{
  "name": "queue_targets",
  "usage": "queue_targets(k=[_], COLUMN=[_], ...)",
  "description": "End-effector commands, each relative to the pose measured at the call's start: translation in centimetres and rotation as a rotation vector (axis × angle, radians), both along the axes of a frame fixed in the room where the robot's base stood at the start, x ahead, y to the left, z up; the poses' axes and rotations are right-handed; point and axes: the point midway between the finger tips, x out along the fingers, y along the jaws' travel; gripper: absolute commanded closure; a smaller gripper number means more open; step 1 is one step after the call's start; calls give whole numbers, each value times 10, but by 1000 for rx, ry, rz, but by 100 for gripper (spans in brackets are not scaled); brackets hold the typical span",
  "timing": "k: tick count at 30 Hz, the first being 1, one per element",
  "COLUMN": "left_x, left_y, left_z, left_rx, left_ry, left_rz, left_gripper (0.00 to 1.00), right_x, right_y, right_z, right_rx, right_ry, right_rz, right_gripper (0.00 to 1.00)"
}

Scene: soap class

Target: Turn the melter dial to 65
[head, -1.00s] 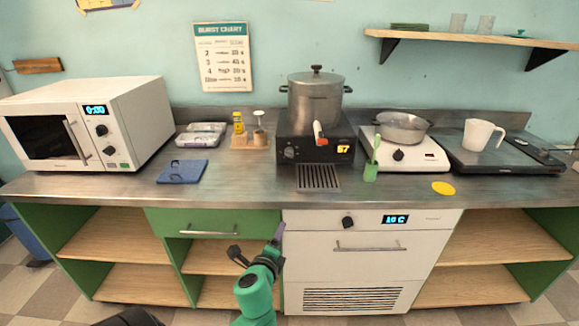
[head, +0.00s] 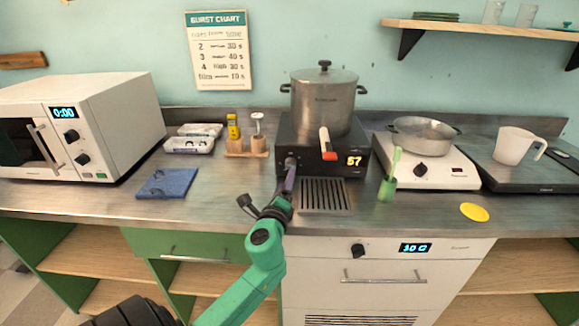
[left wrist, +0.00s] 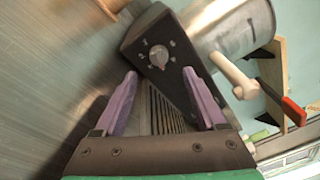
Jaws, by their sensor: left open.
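The melter (head: 326,166) is a black box with a large steel pot (head: 323,98) on top and a display reading 57. Its dial (left wrist: 159,56) shows in the left wrist view as a round grey knob on the black front panel; in the head view my gripper covers it. My left gripper (left wrist: 158,95) is open and empty, its two purple fingers pointing at the panel with the dial ahead, between and beyond the tips. In the head view the left gripper (head: 290,178) is in front of the melter's left front. My right gripper is not in view.
A blue cloth (head: 167,183) lies left.

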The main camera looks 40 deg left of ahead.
Motion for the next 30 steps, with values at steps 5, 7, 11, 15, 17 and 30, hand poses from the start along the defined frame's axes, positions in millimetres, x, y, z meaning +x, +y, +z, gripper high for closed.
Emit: queue_targets(k=[5, 7, 11, 15, 17, 30], left_x=[41, 53, 65, 68, 68, 67], left_y=[23, 30, 38, 39, 39, 39], left_z=[1, 0, -1, -1, -1, 0], left_rx=[-1, 0, -1, -2, -2, 1], left_ry=[-1, 0, 1, 1, 1, 3], left_rz=[1, 1, 0, 0, 0, -1], left_gripper=[27, 27, 27, 27, 27, 100], right_x=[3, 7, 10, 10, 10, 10], right_y=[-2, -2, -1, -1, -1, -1], right_z=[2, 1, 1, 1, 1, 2], right_rx=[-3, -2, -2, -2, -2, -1], right_ry=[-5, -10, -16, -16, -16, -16], right_rz=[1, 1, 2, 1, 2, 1], right_gripper=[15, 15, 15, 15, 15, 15])
